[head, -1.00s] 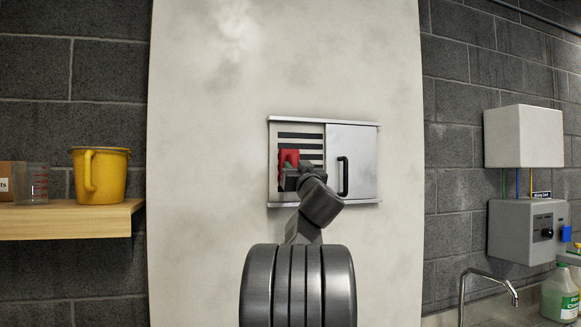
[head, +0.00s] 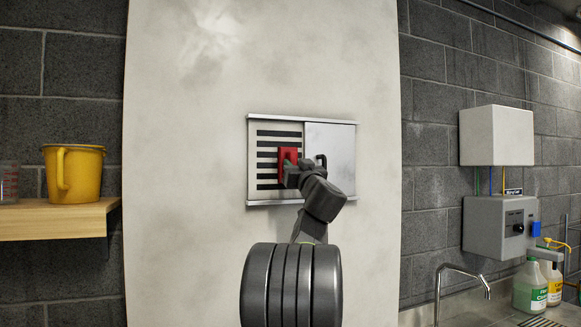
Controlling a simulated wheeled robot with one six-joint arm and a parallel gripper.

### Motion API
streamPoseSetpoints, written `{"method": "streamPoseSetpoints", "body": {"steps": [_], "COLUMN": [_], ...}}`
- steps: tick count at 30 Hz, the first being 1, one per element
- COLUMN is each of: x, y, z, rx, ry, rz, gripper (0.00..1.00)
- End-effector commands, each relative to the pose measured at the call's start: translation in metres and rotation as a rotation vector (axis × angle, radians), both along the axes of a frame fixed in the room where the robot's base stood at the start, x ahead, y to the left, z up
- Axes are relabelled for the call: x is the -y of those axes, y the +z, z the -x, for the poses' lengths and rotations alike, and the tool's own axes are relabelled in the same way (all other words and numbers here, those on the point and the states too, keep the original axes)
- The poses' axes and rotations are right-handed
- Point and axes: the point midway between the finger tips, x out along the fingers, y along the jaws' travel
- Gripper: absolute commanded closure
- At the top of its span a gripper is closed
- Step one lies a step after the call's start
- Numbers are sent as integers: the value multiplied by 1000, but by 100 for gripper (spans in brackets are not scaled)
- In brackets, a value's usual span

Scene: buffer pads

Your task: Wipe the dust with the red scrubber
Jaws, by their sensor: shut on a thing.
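The red scrubber (head: 287,162) is held upright in front of the slotted vent panel (head: 265,168) in the white wall panel. My gripper (head: 290,172) is shut on it, with the arm reaching up from below. The scrubber is at or very near the slats; I cannot tell if it touches them. It covers the right part of the dark slots. A sliding metal door (head: 338,150) covers the right half of the vent frame, and its black handle (head: 321,161) is partly hidden by my wrist. I cannot make out dust on the slats.
A wooden shelf (head: 55,222) at the left holds a yellow jug (head: 72,174) and a clear measuring cup (head: 8,184). At the right are a grey wall box (head: 490,228), a faucet (head: 460,270) and bottles (head: 529,287). The white panel around the vent is clear.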

Motion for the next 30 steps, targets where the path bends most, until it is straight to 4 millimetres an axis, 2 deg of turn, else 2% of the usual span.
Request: {"method": "streamPoseSetpoints", "body": {"steps": [12, 16, 23, 30], "x": [33, 38, 32, 11], "y": [-1, 0, 0, -1], "z": [-10, -9, -5, 2], "rx": [-2, -1, -1, -2], "ry": [-4, -5, -6, -2], "rz": [-1, -1, -3, -3], "gripper": [96, 96, 96, 96]}}
